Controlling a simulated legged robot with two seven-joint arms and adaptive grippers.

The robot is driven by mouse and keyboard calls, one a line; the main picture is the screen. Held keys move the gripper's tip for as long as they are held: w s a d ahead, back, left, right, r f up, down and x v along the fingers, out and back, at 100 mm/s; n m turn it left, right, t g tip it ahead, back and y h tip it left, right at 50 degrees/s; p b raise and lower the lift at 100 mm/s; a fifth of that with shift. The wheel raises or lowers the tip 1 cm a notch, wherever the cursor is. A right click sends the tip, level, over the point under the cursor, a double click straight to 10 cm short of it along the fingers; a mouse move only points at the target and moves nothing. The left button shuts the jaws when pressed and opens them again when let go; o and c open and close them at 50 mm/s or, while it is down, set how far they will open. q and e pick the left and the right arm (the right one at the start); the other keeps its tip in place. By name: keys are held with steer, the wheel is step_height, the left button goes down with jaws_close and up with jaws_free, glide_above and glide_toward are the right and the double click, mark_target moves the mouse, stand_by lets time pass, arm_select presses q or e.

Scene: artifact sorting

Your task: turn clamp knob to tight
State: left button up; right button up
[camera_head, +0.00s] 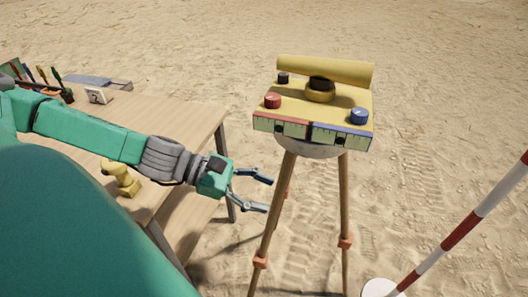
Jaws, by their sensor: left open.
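A yellow surveying instrument (346,97) stands upright on a wooden tripod (345,205) right of centre. A red knob (272,101) sits on its front left and a blue knob (359,116) on its front right. A small dark knob (283,78) is at the back left. I cannot tell which of these is the clamp knob. My left gripper (268,191) is open and empty, left of the tripod and below the instrument head, apart from the knobs. My right gripper is not in view.
A wooden table (190,112) stands at the left, with a yellow object (121,178), a small white card (96,96) and a grey tray (98,82). A red and white pole (460,232) leans at the right. Open sand lies behind the tripod.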

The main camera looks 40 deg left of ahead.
arm_select(q)
steer(key=shift+s+d+f+m+g, duration=0.2)
steer(key=shift+s+d+f, duration=0.15)
steer(key=shift+f, duration=0.15)
steer(key=shift+s+d+f+m+g, duration=0.2)
steer(key=shift+s+f, duration=0.1)
steer(key=shift+f, duration=0.2)
steer(key=shift+d, duration=0.1)
